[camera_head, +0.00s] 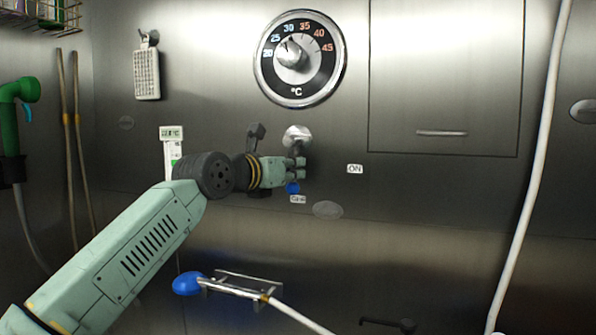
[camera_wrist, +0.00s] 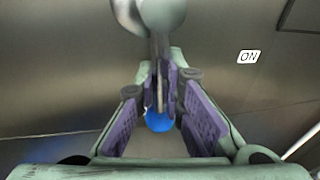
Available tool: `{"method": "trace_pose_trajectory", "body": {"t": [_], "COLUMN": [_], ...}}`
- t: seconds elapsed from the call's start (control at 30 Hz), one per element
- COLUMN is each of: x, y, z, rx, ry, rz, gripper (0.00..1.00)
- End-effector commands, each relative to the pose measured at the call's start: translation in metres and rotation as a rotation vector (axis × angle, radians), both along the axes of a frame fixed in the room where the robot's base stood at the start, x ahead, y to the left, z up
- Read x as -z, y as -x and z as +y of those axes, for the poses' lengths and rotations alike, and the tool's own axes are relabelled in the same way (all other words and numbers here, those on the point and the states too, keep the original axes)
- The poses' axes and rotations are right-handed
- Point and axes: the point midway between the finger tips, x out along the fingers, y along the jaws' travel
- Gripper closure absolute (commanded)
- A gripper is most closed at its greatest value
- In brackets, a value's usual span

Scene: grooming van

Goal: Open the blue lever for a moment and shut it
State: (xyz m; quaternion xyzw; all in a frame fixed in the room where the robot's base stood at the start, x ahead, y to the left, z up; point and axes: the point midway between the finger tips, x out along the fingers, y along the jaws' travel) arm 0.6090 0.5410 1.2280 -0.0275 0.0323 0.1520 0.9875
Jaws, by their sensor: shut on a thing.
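The blue lever is a metal stem with a blue ball end (camera_head: 293,187) below a round metal valve hub (camera_head: 297,137) on the steel wall. It points down toward a small label (camera_head: 298,199) that seems to read OFF. An ON label (camera_head: 355,169) is to the right. My gripper (camera_head: 296,168) is at the lever, just above the blue end. In the wrist view, my gripper (camera_wrist: 161,88) has its purple pads closed on the stem, with the blue ball (camera_wrist: 158,119) showing between the fingers. The pads hide part of the stem.
A temperature dial (camera_head: 299,59) is on the wall above the valve. A blue sprayer head (camera_head: 187,285) rests in a metal holder (camera_head: 240,285) below. A pale hose (camera_head: 533,165) hangs at the right. A thermometer (camera_head: 171,145) is close to my wrist.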

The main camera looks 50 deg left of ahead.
Motion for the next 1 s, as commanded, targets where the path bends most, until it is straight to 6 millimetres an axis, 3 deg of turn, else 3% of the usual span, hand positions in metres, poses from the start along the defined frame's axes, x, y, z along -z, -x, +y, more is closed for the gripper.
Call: {"method": "trace_pose_trajectory", "body": {"t": [0.37, 0.4, 0.7, 1.0], "x": [-0.0009, -0.0009, -0.0004, -0.0002], "y": [0.0017, 0.0018, 0.0018, 0.0016], "z": [0.0033, 0.0033, 0.0032, 0.0029], "rx": [-0.001, -0.001, -0.001, 0.000], "ry": [-0.058, -0.058, -0.055, -0.050], "rz": [0.030, 0.030, 0.029, 0.028], "gripper": [1.00, 0.90, 0.70, 0.69]}}
